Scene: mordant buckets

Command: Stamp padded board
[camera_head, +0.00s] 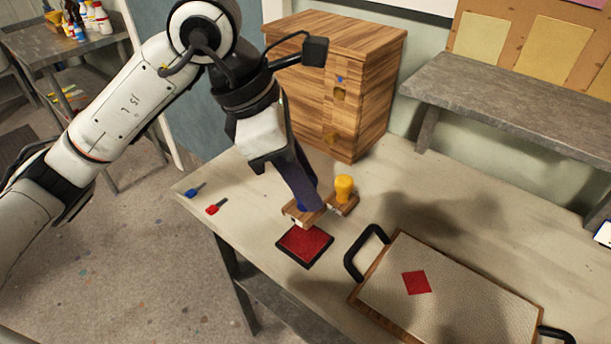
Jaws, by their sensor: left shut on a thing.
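My left gripper (307,198) is shut on the blue-handled wooden stamp (298,216); the fingers hide much of its handle. The stamp block is at the far edge of the red ink pad (304,246), which has a black rim; I cannot tell whether they touch. A second wooden stamp with a yellow handle (344,187) stands just right of the gripper. The padded board (470,304), pale with a wooden edge and black handles, lies at the right front. It bears a red diamond print (416,283). My right gripper is not in view.
A small blue item (193,191) and a small red item (213,208) lie near the left edge of the table (260,190). A wooden drawer cabinet (345,85) stands behind. A grey raised shelf (520,115) is at the back right.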

